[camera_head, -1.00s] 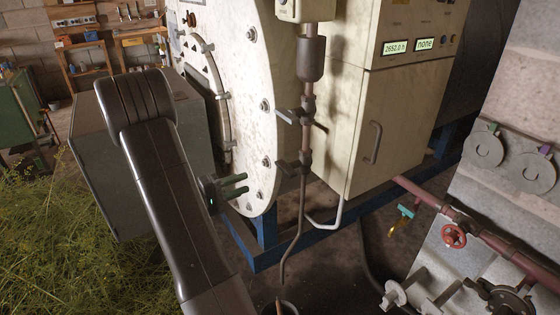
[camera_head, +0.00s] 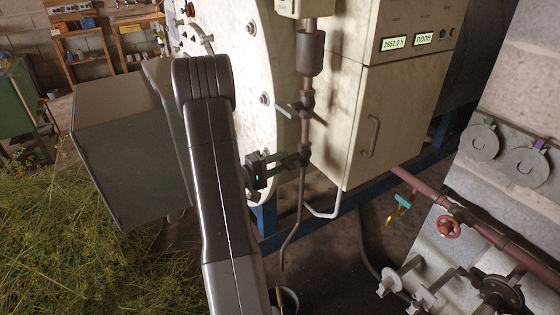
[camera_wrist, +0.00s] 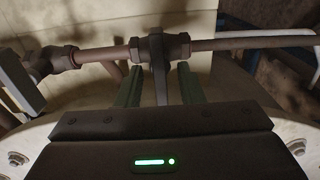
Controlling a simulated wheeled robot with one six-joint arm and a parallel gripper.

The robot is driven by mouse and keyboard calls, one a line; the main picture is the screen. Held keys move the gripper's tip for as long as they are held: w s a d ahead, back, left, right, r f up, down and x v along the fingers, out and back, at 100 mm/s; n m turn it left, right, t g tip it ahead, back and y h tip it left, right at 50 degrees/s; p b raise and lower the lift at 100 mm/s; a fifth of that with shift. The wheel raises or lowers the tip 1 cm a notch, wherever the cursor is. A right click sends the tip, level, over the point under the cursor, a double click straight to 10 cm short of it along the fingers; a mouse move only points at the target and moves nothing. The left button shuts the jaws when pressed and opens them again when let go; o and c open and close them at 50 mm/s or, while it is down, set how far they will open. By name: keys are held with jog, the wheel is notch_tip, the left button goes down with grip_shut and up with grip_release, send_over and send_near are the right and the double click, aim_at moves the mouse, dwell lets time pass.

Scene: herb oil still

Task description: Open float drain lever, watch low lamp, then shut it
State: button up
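A dark vertical drain pipe (camera_head: 302,205) runs down from a float pot (camera_head: 310,52) on the pale machine. It carries an upper valve (camera_head: 306,104) and a lower valve (camera_head: 304,154). My gripper (camera_head: 290,159) is at the lower valve. In the wrist view, the pipe (camera_wrist: 235,44) runs across and the valve's lever (camera_wrist: 160,82) points toward my palm. The lever lies between the two fingers of my gripper (camera_wrist: 159,84), with gaps on both sides. The fingers are open. I cannot make out which light is the low lamp.
The cabinet (camera_head: 392,125) right of the pipe has displays reading "2652.0 h" and "none" (camera_head: 424,39). A bucket (camera_head: 287,300) stands below the pipe's end. A red pipe with a red handwheel (camera_head: 447,227) is at right. Cut herbs (camera_head: 80,235) lie at left.

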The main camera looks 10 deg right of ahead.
jog(key=shift+w+d, duration=0.1)
jog(key=shift+d, duration=0.1)
grip_shut()
